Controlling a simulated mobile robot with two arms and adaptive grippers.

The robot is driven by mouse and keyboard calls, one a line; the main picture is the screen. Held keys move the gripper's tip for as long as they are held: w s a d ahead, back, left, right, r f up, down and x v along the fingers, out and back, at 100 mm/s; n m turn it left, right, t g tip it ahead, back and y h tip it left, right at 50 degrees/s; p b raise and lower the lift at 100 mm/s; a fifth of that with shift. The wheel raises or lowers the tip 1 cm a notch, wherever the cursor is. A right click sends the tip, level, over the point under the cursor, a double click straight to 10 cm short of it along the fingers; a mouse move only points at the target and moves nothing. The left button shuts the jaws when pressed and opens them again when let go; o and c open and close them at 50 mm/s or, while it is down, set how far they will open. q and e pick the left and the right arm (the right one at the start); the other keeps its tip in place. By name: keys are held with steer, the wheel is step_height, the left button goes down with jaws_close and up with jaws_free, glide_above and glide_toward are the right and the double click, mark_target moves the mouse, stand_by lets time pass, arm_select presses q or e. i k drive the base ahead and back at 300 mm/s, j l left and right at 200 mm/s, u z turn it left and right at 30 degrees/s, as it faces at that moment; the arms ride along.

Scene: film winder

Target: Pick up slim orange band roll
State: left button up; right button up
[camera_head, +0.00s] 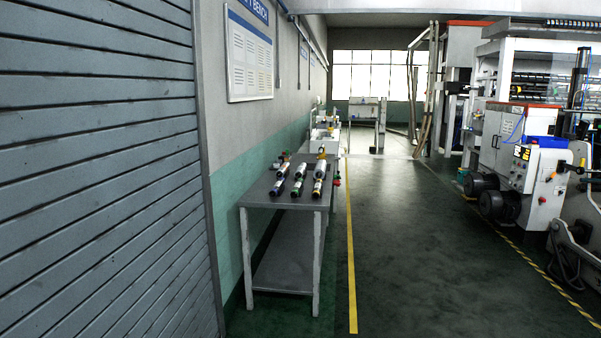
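Several small rolls with coloured bands lie on a grey metal table (255,193) ahead, left of the picture's middle. A front roll (298,186) has a dark body and a pale middle. Another roll (317,188) beside it shows yellowish and green tones. A roll farther back (320,169) is pale with a dark end, and a yellow-orange piece (322,154) shows just behind it. The rolls are too small to tell for sure which has the slim orange band. Neither of my grippers is in view.
A slatted grey shutter (100,170) fills the left side. A yellow floor line (350,250) runs right of the table. The green floor (430,240) there is clear, up to a large machine (515,140) at the right. A notice board (249,55) hangs above.

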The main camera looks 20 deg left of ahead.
mark_target(283, 170)
steer(key=i+z, duration=0.15)
steer(key=i, duration=2.55)
steer(key=i+u, duration=0.1)
steer(key=i, duration=0.95)
steer(key=i+l+u, duration=0.1)
steer(key=i, duration=0.9)
steer(key=l, duration=0.15)
